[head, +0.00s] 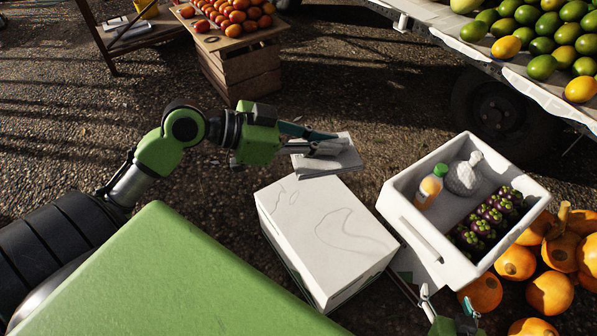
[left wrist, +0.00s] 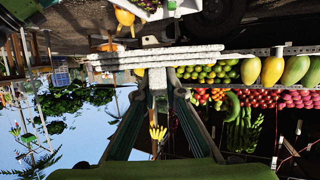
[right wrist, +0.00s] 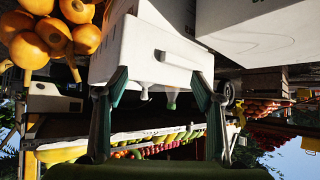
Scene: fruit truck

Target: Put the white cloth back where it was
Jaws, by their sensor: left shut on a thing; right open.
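The white cloth (head: 345,160) is a flat, folded, layered stack. My left gripper (head: 322,146) is shut on its left side and holds it level, just past the far edge of the closed white box (head: 325,232). In the left wrist view the cloth (left wrist: 150,62) shows edge-on as thin layers across the fingertips (left wrist: 160,85). Whether it touches the box is hard to tell; it appears raised. My right gripper (head: 450,305) is open, low at the near side of the open white crate (head: 420,235). In the right wrist view its fingers (right wrist: 160,90) stand apart before the crate (right wrist: 150,55).
The crate holds an orange bottle (head: 430,187), a white netted item (head: 464,177) and dark purple fruit (head: 485,222). Pumpkins (head: 550,292) lie right of it. A wooden crate table (head: 240,65) with orange-red fruit and a fruit truck (head: 500,75) stand behind. Open ground lies between.

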